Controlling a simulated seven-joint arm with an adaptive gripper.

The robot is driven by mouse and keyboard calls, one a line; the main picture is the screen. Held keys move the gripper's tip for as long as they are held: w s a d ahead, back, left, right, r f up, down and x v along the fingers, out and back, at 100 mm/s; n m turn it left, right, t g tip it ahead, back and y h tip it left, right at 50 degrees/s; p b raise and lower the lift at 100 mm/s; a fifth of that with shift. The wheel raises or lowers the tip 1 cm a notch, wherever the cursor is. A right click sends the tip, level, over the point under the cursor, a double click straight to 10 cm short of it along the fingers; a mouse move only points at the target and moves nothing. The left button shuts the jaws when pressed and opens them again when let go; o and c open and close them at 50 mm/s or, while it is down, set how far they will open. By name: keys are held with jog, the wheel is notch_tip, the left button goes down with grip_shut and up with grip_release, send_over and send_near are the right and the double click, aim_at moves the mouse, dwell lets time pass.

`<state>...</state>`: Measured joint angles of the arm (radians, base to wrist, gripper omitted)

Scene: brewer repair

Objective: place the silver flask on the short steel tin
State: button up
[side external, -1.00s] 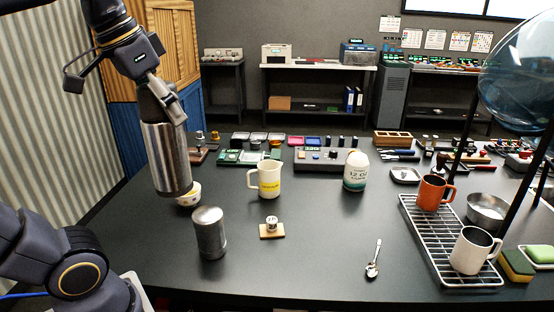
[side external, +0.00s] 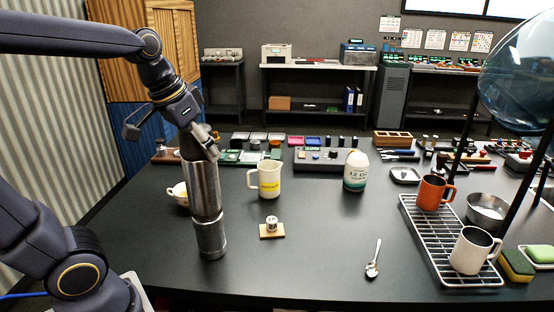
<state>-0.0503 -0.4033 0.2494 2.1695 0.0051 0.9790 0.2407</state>
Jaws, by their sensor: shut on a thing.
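The silver flask (side external: 203,188) is a tall brushed-metal cylinder, upright at the left of the table. My gripper (side external: 201,150) is shut on its upper end from above. The short steel tin (side external: 211,239) stands upright on the table directly below the flask in the picture. The flask's lower end covers the tin's top rim, so I cannot tell whether they touch or a small gap remains. The two look nearly in line, with the tin slightly to the right.
A white bowl-like cup (side external: 178,193) sits just left of the flask. A cream mug (side external: 268,180) and a small marked block on a wooden base (side external: 272,229) stand to the right. A wire rack (side external: 437,240) with mugs is far right. The front middle table is mostly clear, except a spoon (side external: 373,260).

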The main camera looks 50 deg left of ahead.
jog(key=o, duration=1.8)
jog(key=shift+f, duration=0.2)
jog(key=shift+r, duration=0.15)
jog(key=v, duration=1.2)
jog(key=shift+r, duration=0.1)
